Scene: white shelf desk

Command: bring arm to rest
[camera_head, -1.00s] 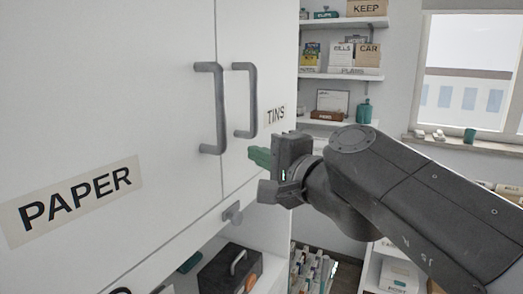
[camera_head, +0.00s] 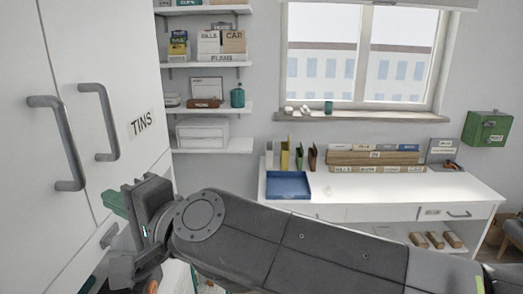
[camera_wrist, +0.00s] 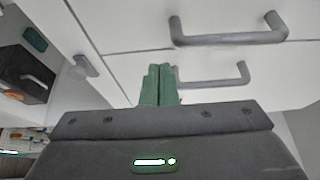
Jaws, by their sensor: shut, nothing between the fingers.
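My gripper (camera_head: 117,203) is at the lower left in the head view, in front of the white cabinet (camera_head: 85,25) and below its two grey door handles. My dark arm reaches to it from the lower right. In the wrist view the green fingers of my gripper (camera_wrist: 159,84) are together with nothing between them. The fingers point toward the cabinet front. Whether they touch the cabinet cannot be told.
The cabinet doors are shut, with grey handles (camera_head: 58,143) and a TINS label (camera_head: 141,123). A white desk (camera_head: 350,207) with a blue tray (camera_head: 288,186) stands at the right. Wall shelves (camera_head: 210,107) and a green box (camera_head: 487,128) are behind.

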